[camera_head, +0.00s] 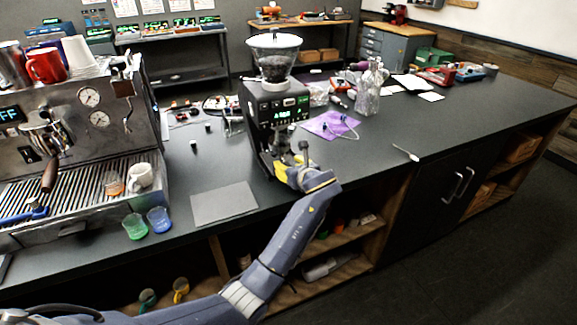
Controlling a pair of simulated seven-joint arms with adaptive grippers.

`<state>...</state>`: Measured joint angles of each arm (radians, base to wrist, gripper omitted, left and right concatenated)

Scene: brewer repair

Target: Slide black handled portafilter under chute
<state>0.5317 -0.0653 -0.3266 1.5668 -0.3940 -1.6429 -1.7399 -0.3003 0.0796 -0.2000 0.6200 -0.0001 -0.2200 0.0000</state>
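The black coffee grinder (276,112) with its clear hopper stands at the centre of the counter, its chute side facing the front. My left gripper (292,165), with yellow fingers, is at the grinder's lower front, just below the chute area. A small dark upright piece (304,147) shows at the fingers; it may be part of the black handled portafilter, but I cannot tell. The portafilter's basket is not clearly visible, hidden by the gripper and the grinder's shadow. Whether the fingers are closed on it is too small to see. My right gripper is not in view.
An espresso machine (98,122) with a brown-handled portafilter (48,176) stands at left. A purple cloth (328,125) and glass bottle (367,92) are right of the grinder.

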